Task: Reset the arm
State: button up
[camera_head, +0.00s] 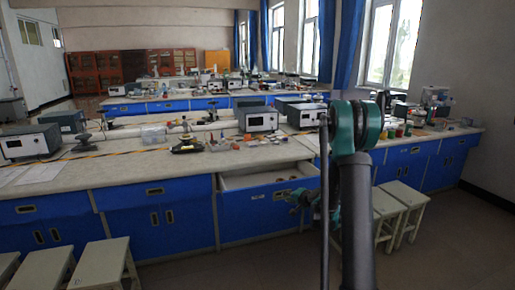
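My arm rises from the bottom right of the head view, with a teal joint near the top, and folds forward. My gripper (299,198) shows small and dark in front of the right end of the open drawer (262,212). It is partly behind my own arm links. Its fingers are too small and dim to tell open from shut, and I cannot tell whether it touches the drawer. The drawer has a blue front and a pale inside, with a few small things at its right.
A long lab bench (120,168) with blue cabinets spans the view, crowded with instruments such as a white meter box (258,120). Stools stand at front left (105,262) and right of my arm (408,205). The floor (225,270) between them is clear.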

jog(key=s+a+r+n+g+h, duration=0.1)
jog(key=s+r+n+g, duration=0.15)
jog(key=s, duration=0.75)
jog(key=s+r+n+g+h, duration=0.1)
jog(key=s+r+n, duration=0.2)
jog(key=s, duration=0.8)
jog(key=s+d+f+n+g+h, duration=0.1)
jog(key=s+d+f+g, duration=0.1)
jog(key=s, duration=0.9)
jog(key=s+d+f+n+g+h, duration=0.1)
jog(key=s+d+f+n+h, duration=0.1)
jog(key=s, duration=1)
jog(key=shift+d+g, duration=0.35)
jog(key=shift+d, duration=0.2)
jog(key=shift+w, duration=0.1)
